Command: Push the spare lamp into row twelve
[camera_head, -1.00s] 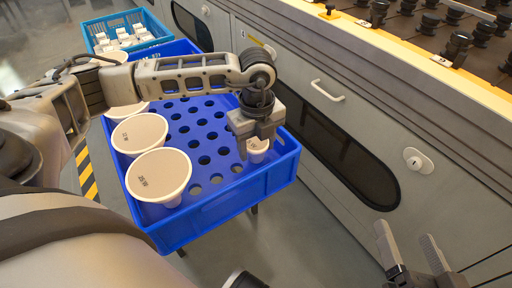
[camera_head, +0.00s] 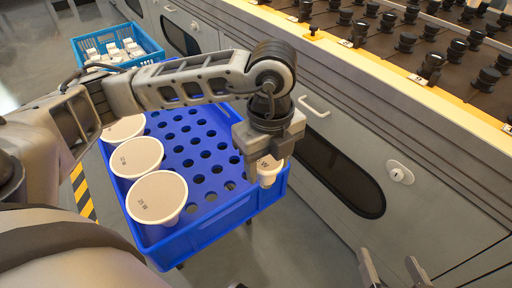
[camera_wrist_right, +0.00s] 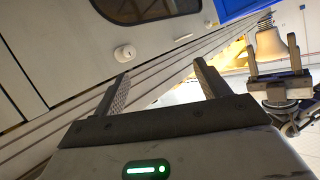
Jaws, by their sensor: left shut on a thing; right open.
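My left gripper (camera_head: 268,158) is shut on a small white lamp (camera_head: 268,172) marked with a "W", above the right end of the blue crate (camera_head: 215,224). In the right wrist view, the held lamp (camera_wrist_right: 270,46) is a cream bell shape between the left gripper's fingers (camera_wrist_right: 272,62). The sensor-free burn-in rack (camera_head: 440,100) on the right carries rows of black sockets (camera_head: 432,68) behind a yellow edge with small row labels; I cannot read them. My right gripper (camera_head: 390,266) is open and empty before the rack's grey front; its fingers also show in its wrist view (camera_wrist_right: 162,72).
Three large white lamps, including one marked "25 W" (camera_head: 157,198), stand along the crate's left side. Several of the crate's holes are empty. A light-blue basket (camera_head: 118,44) of white pieces stands behind. A handle (camera_head: 314,105) and lock (camera_head: 400,172) project from the cabinet.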

